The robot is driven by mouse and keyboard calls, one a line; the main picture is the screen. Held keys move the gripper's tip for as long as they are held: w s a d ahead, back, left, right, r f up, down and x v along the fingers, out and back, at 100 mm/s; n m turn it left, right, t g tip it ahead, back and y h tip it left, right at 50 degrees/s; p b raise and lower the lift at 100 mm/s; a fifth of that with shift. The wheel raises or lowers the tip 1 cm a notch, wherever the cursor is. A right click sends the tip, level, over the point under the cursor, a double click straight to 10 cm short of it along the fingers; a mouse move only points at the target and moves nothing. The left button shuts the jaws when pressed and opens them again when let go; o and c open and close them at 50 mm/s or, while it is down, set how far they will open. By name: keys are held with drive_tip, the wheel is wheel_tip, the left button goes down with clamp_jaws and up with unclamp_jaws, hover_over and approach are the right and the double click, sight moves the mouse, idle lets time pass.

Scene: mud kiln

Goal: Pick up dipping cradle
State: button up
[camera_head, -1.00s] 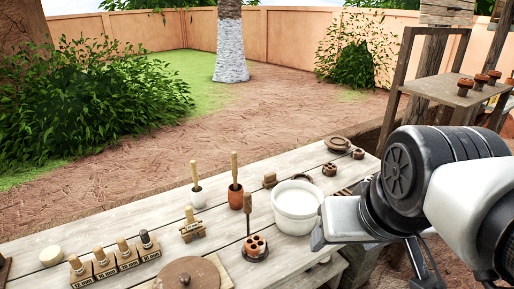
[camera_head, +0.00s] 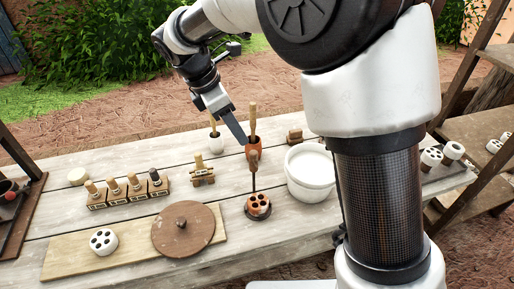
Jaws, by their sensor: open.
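The dipping cradle (camera_head: 257,203) appears to be the upright piece with a thin dark rod, a brown grip at its top and a round dark base. A reddish-brown block with several holes sits on that base. It stands on the plank table, left of a white bucket (camera_head: 309,178). My gripper (camera_head: 237,131) is above the table, up and left of the cradle's grip, and apart from it. Its jaws are open and empty, with one dark finger showing and the other largely hidden. In the picture its tip is close to an orange pot with a wooden-handled tool (camera_head: 253,150).
A white pot with a handled tool (camera_head: 216,141) and a small wooden stand (camera_head: 202,173) are to the left. A labelled stamp rack (camera_head: 127,191) is farther left. A brown disc (camera_head: 183,229) and a white holed piece (camera_head: 103,242) lie on a front board. My arm hides the right side.

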drive_tip(key=x, duration=1.7)
drive_tip(key=shift+f+b, duration=0.35)
drive_tip(key=shift+b, duration=0.1)
drive_tip(key=shift+a, duration=0.1)
drive_tip(key=shift+c, duration=0.2)
clamp_jaws()
